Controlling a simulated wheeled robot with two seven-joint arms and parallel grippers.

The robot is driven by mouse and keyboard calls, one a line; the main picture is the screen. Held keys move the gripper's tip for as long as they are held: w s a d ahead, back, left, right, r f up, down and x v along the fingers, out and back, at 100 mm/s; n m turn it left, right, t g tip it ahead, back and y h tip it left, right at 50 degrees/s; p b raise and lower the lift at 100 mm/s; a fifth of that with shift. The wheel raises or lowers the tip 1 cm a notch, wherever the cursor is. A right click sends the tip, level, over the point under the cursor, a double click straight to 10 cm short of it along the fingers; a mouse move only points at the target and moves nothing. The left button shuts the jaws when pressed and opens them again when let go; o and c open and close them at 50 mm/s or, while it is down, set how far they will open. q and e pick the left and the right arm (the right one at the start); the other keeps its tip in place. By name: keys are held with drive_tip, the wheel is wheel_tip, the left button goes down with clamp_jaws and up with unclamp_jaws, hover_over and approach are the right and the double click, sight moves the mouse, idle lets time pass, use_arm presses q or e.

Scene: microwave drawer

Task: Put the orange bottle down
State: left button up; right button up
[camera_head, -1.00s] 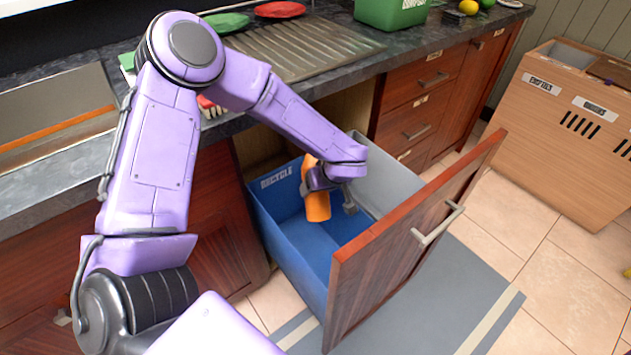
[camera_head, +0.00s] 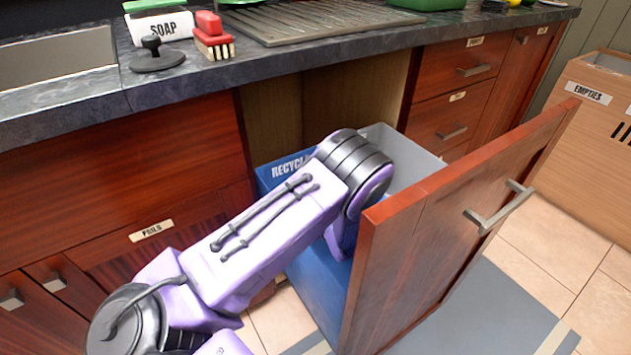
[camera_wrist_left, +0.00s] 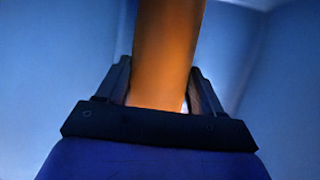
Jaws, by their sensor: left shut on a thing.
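The orange bottle (camera_wrist_left: 165,55) shows in the left wrist view, held between the two fingers of my left gripper (camera_wrist_left: 162,85). Blue walls surround it there. In the head view my left arm reaches down into the blue recycle bin (camera_head: 310,285) in the pulled-out drawer, and the arm hides the gripper and bottle. Whether the bottle touches the bin floor cannot be told. My right gripper is in neither view.
The open drawer's wooden front (camera_head: 430,240) with its metal handle (camera_head: 500,208) stands right of my arm. A grey bin (camera_head: 400,150) sits behind the blue one. The counter (camera_head: 300,50) above holds a soap box (camera_head: 163,27) and a red brush (camera_head: 212,35).

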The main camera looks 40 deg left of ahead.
use_arm(q)
wheel_tip(320, 180, down, 2)
drive_tip(key=shift+f, duration=0.1)
drive_tip(key=shift+f, duration=0.1)
drive_tip(key=o, duration=1)
drive_tip(key=shift+f, duration=0.1)
